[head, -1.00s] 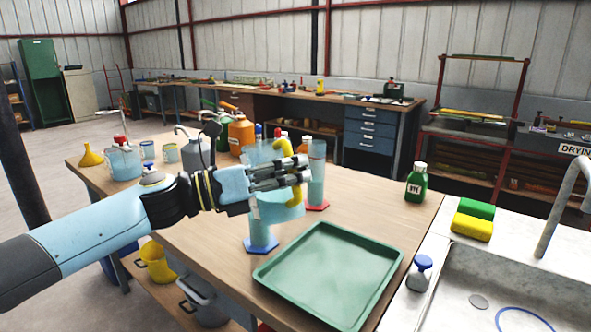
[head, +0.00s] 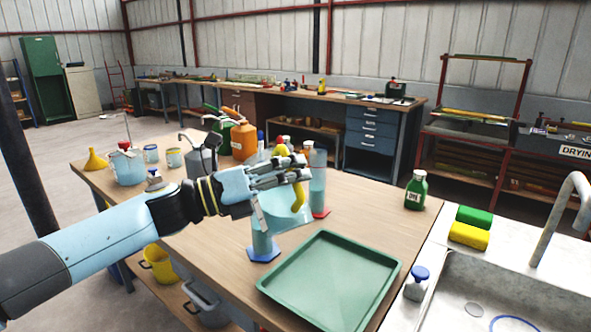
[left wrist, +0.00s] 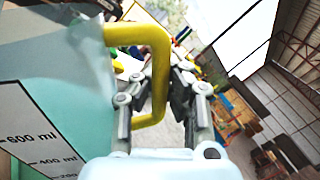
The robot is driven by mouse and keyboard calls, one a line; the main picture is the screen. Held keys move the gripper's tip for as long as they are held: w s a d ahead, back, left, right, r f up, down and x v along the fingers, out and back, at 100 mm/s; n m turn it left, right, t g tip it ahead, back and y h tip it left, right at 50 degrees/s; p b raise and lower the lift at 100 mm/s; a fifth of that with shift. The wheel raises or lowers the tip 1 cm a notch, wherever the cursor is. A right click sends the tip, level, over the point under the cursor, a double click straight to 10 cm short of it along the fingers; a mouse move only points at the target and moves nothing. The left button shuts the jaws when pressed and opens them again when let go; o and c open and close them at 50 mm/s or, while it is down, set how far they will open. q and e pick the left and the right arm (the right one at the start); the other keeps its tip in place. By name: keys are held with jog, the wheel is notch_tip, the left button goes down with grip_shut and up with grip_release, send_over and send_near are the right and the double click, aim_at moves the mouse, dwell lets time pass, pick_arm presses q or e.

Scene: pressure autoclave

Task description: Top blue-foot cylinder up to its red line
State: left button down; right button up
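My left gripper (head: 288,172) is shut on the yellow handle (head: 298,195) of a pale blue translucent measuring jug (head: 287,212). The jug is held tilted, in front of the upper part of the blue-foot cylinder (head: 263,240), which stands upright on the wooden table. I cannot see a stream, the red line or the cylinder's liquid level. In the left wrist view the handle (left wrist: 157,70) passes between the fingers (left wrist: 157,98), and the jug wall (left wrist: 60,90) carries a millilitre scale. A red-foot cylinder (head: 318,188) stands behind, to the right. My right gripper is out of view.
An empty green tray (head: 330,290) lies in front, right of the blue foot. A green bottle (head: 416,190), sponges (head: 469,235) and the sink (head: 510,270) are to the right. Bottles (head: 243,139) and a yellow funnel (head: 95,161) stand at the left and back.

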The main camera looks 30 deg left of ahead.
aim_at(283, 144)
pick_arm(q)
jog(key=shift+w+a+r+n+t+p, duration=0.2)
jog(key=shift+a+r+n+p, duration=0.1)
jog(key=shift+r+n+p, duration=0.4)
jog(key=shift+w+a+r+n+t+p, duration=0.1)
jog(key=shift+a+r+n+t+p, duration=0.15)
jog(key=shift+r+n+p, duration=0.4)
jog(key=shift+w+a+r+n+y+p, duration=0.3)
jog(key=shift+a+r+n+p, duration=0.2)
jog(key=shift+n+p, duration=0.45)
jog(key=shift+a+r+t+p, duration=0.2)
jog(key=shift+r+t+p, duration=0.05)
jog(key=shift+p, duration=0.15)
jog(key=shift+f, duration=0.1)
jog(key=shift+w+n+p, duration=0.1)
jog(key=shift+n+p, duration=0.2)
jog(key=shift+w+a+r+n+y+p, duration=0.3)
jog(key=shift+a+r+n+p, duration=0.35)
jog(key=shift+n+p, duration=0.25)
dwell(1.5)
